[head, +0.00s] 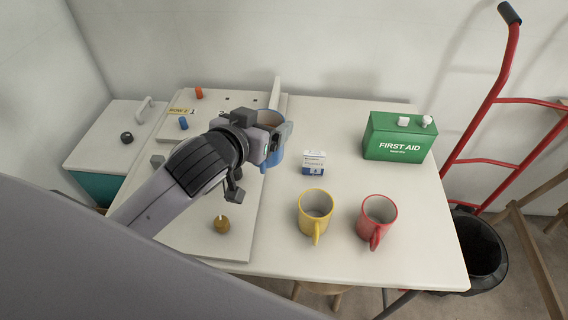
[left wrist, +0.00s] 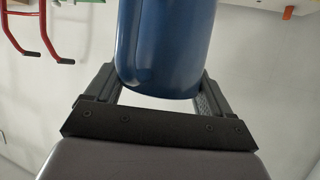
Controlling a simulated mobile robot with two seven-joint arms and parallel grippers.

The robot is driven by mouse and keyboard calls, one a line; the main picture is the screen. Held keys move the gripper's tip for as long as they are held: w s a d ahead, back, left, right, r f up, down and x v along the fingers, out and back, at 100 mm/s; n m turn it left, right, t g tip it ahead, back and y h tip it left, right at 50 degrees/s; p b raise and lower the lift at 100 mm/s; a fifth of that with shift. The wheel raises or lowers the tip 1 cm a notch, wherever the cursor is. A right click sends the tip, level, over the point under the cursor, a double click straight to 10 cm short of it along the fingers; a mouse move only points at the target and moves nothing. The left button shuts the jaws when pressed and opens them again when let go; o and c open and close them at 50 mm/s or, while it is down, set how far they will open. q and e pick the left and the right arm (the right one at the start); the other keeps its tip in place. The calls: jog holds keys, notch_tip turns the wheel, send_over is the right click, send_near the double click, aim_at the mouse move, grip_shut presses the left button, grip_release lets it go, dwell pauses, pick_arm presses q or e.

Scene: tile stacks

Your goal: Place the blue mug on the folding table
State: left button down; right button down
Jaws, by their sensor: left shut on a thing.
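The blue mug (head: 276,150) is mostly hidden behind my left gripper (head: 278,140) in the head view. In the left wrist view the blue mug (left wrist: 165,50) sits between the two fingers of my left gripper (left wrist: 160,90), which is shut on it. The folding table (head: 350,258) has a pale top. The gripper and mug are over its left part, near the edge of a white board. I cannot tell whether the mug touches the surface. My right gripper is not in view.
A yellow mug (head: 315,212) and a red mug (head: 376,218) stand at the table's front. A small white-and-blue box (head: 314,163) and a green first aid box (head: 398,138) stand behind them. The white board (head: 190,228) carries small coloured pieces. A red hand truck (head: 497,100) stands right.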

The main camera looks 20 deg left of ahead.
pick_arm(q)
jog(key=w+d+r+h+b, duration=0.1)
jog(key=w+r+b, duration=0.15)
jog(key=w, duration=0.35)
jog(key=shift+m, duration=0.5)
notch_tip(320, 180, down, 20)
jog(key=b, duration=0.3)
jog(key=shift+f, duration=0.15)
grip_release()
jog(key=shift+s, duration=0.1)
jog(key=shift+s, duration=0.1)
jog(key=v, duration=1.2)
jog(key=shift+p, duration=0.35)
